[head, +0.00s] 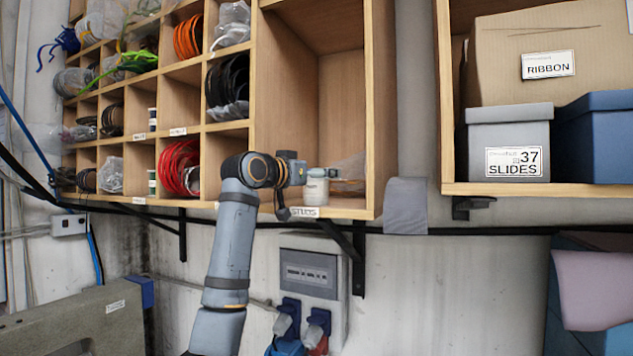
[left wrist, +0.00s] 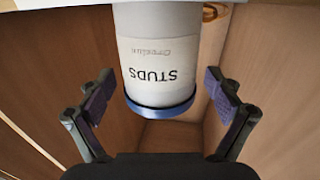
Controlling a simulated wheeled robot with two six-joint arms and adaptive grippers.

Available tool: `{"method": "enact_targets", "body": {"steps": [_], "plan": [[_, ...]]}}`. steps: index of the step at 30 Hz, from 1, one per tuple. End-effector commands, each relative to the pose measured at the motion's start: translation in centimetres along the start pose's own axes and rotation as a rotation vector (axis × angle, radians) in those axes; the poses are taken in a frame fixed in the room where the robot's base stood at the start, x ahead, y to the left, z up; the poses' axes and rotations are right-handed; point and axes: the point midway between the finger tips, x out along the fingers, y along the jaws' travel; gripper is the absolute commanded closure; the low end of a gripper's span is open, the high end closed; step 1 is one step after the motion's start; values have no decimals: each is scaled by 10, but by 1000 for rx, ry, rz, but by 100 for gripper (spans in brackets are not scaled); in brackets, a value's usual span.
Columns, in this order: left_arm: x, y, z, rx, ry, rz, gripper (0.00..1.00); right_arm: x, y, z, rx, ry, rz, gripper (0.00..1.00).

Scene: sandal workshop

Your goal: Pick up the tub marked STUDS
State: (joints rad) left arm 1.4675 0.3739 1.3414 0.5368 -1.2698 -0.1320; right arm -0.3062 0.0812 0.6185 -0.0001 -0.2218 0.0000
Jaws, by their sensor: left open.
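The tub marked STUDS is a white cylinder (head: 316,192) standing on the floor of the large right-hand cubby in the head view. In the left wrist view the tub (left wrist: 155,50) appears upside down, with its printed label facing me and a blue rim at its lid end. My left gripper (head: 318,172) is at the cubby's front, by the upper part of the tub. In the left wrist view its two fingers (left wrist: 157,85) are spread wide, one on each side of the tub, with gaps to it. My right gripper is not in view.
The cubby's wooden side wall (head: 380,110) stands close on the right. A clear plastic bag (head: 350,168) lies behind the tub. A STUDS label (head: 304,212) is on the shelf edge. Smaller cubbies with cord coils (head: 178,167) are at left; boxes (head: 508,140) fill a separate right shelf.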

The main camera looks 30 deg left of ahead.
Motion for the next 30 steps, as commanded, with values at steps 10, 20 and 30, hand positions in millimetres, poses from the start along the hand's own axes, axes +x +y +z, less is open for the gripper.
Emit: {"method": "enact_targets", "body": {"steps": [10,20,30], "plan": [[-1,0,0,0,0,0,47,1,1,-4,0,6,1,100],[-1,0,-1,0,2,0,77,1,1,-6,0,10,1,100],[-2,1,-21,-3,5,2,77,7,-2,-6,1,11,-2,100]]}}
